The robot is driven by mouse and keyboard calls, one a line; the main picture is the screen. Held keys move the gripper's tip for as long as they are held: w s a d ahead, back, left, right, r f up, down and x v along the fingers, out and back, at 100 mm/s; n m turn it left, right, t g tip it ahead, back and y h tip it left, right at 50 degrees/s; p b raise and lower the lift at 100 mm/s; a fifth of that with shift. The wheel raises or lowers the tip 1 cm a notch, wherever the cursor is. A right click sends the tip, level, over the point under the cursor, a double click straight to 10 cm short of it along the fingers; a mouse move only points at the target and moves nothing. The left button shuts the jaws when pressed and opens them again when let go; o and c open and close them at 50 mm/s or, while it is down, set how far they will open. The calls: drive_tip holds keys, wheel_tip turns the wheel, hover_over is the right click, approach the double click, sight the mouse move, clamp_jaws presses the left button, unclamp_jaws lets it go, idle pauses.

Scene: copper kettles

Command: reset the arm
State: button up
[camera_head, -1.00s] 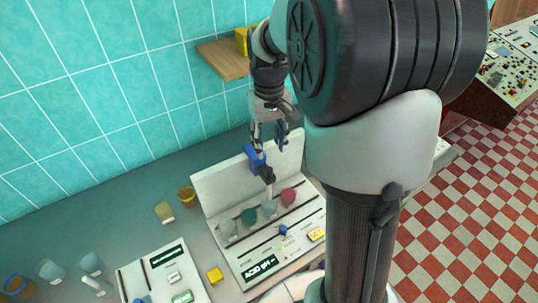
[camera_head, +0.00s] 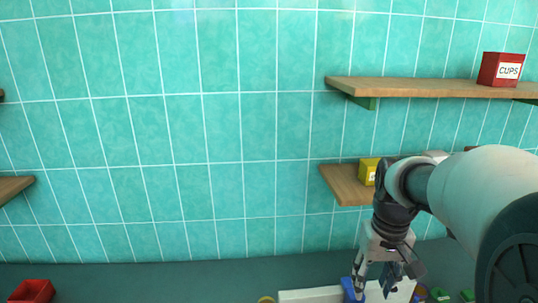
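My gripper (camera_head: 373,284) hangs downward at the lower right of the head view, at the end of my arm (camera_head: 470,205). Its two fingers are apart, with nothing visible between them. A blue part (camera_head: 350,290) on the white station stands close by the left finger. Whether they touch cannot be told. The lower part of the station is cut off by the bottom edge.
A wooden shelf (camera_head: 345,187) with a yellow box (camera_head: 368,171) is close behind my arm. A higher shelf (camera_head: 430,88) holds a red box (camera_head: 500,69) labelled CUPS. A red container (camera_head: 32,291) stands at the lower left. The tiled wall's middle is bare.

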drive_tip(key=s+a+f+t+b, duration=0.2)
drive_tip(key=s+a, duration=0.3)
drive_tip(key=s, duration=0.4)
drive_tip(key=s+a+f+n+t+b, duration=0.1)
drive_tip(key=s+a+b, duration=0.3)
drive_tip(key=s, duration=0.5)
drive_tip(key=shift+s+a+f+t+b, duration=0.25)
drive_tip(key=shift+a+f+t, duration=0.25)
drive_tip(key=shift+a+f, duration=0.25)
